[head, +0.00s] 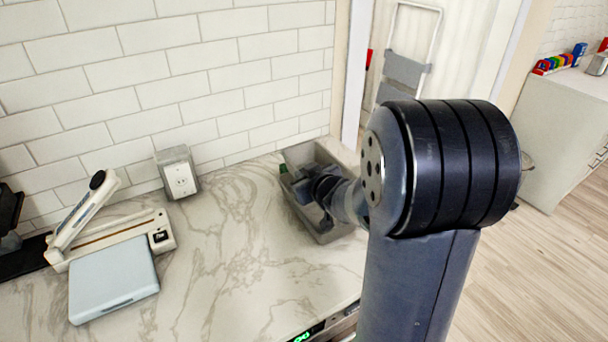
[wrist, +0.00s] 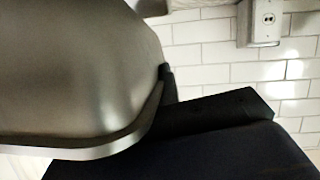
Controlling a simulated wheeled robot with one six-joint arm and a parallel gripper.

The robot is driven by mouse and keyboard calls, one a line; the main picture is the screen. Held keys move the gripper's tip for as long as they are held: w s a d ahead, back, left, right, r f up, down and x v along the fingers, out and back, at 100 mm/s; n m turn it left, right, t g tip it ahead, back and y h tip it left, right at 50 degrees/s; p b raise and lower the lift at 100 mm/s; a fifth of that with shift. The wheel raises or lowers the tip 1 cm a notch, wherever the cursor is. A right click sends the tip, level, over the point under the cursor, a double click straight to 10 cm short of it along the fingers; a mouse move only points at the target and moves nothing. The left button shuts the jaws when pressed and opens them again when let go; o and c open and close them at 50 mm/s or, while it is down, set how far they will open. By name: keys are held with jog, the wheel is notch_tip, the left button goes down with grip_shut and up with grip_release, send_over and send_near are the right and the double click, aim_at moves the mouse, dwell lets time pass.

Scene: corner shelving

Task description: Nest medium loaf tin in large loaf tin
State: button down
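One grey loaf tin (head: 302,217) shows in the head view, rim up near the counter's right end. My gripper (head: 325,188) reaches into or over it. A second tin cannot be made out there; my gripper and arm cover much of the inside. In the wrist view a grey metal tin (wrist: 75,70) fills the left side, very close to the camera, with its rim along the bottom. A dark part of my gripper (wrist: 168,88) is at that rim, perhaps touching it. I cannot tell which tin this is, or whether both fingers close on it.
A white outlet box (head: 178,174) stands against the tiled wall. A sealer-like device with a raised arm (head: 120,240) and a pale blue flat box (head: 113,280) are at the left. A small green thing (head: 284,169) is beside the tin. The counter's middle (head: 235,240) is clear.

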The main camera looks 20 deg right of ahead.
jog(key=shift+f+b, duration=3.05)
jog(key=shift+f, duration=0.45)
jog(key=c, duration=1.6)
grip_release()
jog(key=shift+r, duration=0.1)
jog(key=shift+r+p, duration=3.4)
jog(key=shift+p, duration=0.1)
notch_tip(320, 180, up, 7)
jog(key=p, duration=0.7)
jog(key=shift+r, duration=0.1)
